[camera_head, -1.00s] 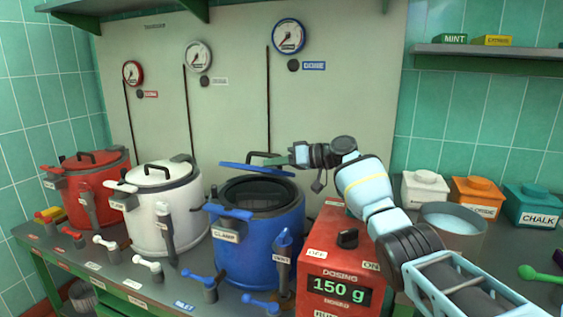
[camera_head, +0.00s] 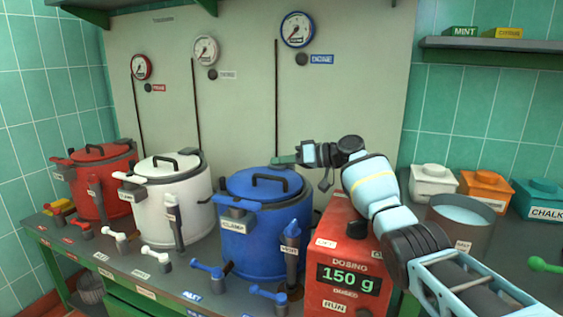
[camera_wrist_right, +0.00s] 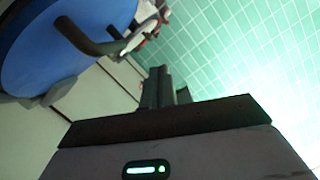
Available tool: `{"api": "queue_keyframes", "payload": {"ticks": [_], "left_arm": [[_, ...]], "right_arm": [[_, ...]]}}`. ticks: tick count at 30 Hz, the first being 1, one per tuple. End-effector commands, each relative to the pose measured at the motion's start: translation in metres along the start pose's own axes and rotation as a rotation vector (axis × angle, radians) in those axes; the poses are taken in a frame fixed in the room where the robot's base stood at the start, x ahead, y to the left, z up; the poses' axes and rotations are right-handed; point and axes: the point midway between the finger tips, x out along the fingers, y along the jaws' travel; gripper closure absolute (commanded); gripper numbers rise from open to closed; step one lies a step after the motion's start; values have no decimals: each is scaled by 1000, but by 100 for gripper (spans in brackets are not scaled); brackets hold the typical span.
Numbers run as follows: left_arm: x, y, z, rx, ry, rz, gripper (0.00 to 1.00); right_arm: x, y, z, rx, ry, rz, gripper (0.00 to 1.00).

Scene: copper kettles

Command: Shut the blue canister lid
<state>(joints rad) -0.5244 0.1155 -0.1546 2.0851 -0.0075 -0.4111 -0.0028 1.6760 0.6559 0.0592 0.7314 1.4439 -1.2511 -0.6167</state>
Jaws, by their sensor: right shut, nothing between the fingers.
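The blue canister (camera_head: 266,240) stands at the front of the row of three kettles. Its blue lid (camera_head: 240,184) with a black bar handle (camera_head: 269,177) lies flat over the opening. The inside is hidden, and I cannot tell whether the rim is fully seated. My right gripper (camera_head: 284,159) is shut and empty, just above the lid's back right edge; I cannot tell if it touches. The right wrist view shows the lid (camera_wrist_right: 62,62) at the upper left and the shut fingertips (camera_wrist_right: 160,82) apart from its handle. My left gripper is not in view.
A blue clamp arm (camera_head: 239,203) lies at the canister's front left. The red dosing box (camera_head: 325,265), reading 150 g, stands close on the right beneath my right arm. The white kettle (camera_head: 162,205) stands to the left. A grey wall panel (camera_head: 240,110) rises behind.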

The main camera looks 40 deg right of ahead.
Motion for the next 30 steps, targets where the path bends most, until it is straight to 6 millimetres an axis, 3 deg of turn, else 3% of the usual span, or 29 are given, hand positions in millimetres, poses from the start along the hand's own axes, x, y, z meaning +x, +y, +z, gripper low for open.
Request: {"api": "queue_keyframes", "payload": {"ticks": [8, 18, 30], "left_arm": [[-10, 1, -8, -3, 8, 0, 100], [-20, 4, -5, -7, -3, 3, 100], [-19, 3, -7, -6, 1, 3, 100]], "right_arm": [[-31, -1, -2, -2, 1, 2, 100], [-74, 0, -1, 0, 1, 1, 100], [-78, 0, 0, 1, 0, 1, 100]]}}
